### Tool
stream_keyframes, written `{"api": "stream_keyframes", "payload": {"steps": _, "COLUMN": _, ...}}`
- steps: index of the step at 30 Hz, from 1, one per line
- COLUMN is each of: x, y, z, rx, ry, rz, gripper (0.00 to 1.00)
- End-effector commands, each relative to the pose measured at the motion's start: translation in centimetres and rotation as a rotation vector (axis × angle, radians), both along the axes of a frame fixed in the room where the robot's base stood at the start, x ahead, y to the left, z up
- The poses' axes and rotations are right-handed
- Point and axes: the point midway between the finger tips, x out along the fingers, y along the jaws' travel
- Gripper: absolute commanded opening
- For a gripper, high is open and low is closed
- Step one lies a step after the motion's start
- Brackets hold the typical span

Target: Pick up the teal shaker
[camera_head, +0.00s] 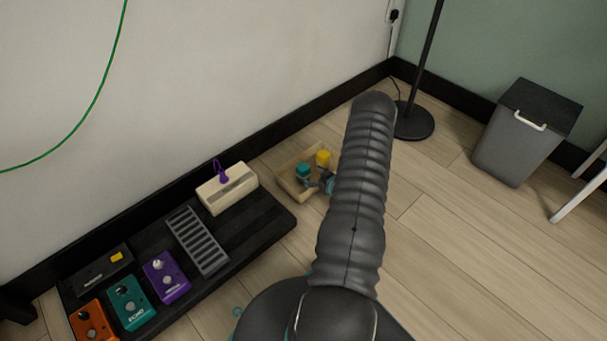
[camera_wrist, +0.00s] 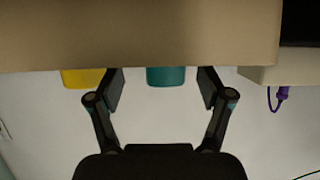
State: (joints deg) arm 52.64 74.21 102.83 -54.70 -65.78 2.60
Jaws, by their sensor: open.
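The teal shaker (camera_head: 303,169) stands in a shallow wooden tray (camera_head: 284,177) on the floor by the wall, beside a yellow shaker (camera_head: 323,157). My gripper (camera_head: 326,182) is at the tray, partly hidden by my arm. In the wrist view, which looks upside down, the teal shaker (camera_wrist: 165,77) shows between the two spread fingers of my gripper (camera_wrist: 162,84), with a gap on each side. The tray's wall (camera_wrist: 140,35) hides the rest of the shaker there. The yellow shaker (camera_wrist: 83,78) is just outside the left finger.
A black pedalboard (camera_head: 255,222) lies left of the tray, with several pedals and a cream box (camera_head: 228,192) with a purple plug (camera_head: 222,178). A lamp base (camera_head: 413,122) and a grey bin (camera_head: 520,140) stand to the right. The floor (camera_head: 450,240) in front is clear.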

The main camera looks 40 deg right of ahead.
Motion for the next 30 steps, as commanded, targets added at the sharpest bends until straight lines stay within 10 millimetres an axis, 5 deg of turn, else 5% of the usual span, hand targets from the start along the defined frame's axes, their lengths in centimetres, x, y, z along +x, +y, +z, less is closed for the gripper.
{"api": "stream_keyframes", "payload": {"steps": 12, "x": 4.4, "y": 0.7, "z": -2.0, "rx": -0.001, "ry": 0.000, "rz": 0.001, "gripper": 0.79}}
{"api": "stream_keyframes", "payload": {"steps": 18, "x": 4.5, "y": 0.7, "z": -1.9, "rx": 0.000, "ry": 0.000, "rz": 0.001, "gripper": 0.79}}
{"api": "stream_keyframes", "payload": {"steps": 20, "x": 4.5, "y": 0.7, "z": -1.9, "rx": 0.000, "ry": 0.000, "rz": 0.001, "gripper": 0.69}}
{"api": "stream_keyframes", "payload": {"steps": 27, "x": 4.5, "y": 0.7, "z": -1.9, "rx": 0.000, "ry": 0.001, "rz": 0.001, "gripper": 0.11}}
{"api": "stream_keyframes", "payload": {"steps": 30, "x": 4.5, "y": 0.7, "z": -1.9, "rx": 0.000, "ry": 0.000, "rz": 0.001, "gripper": 0.11}}
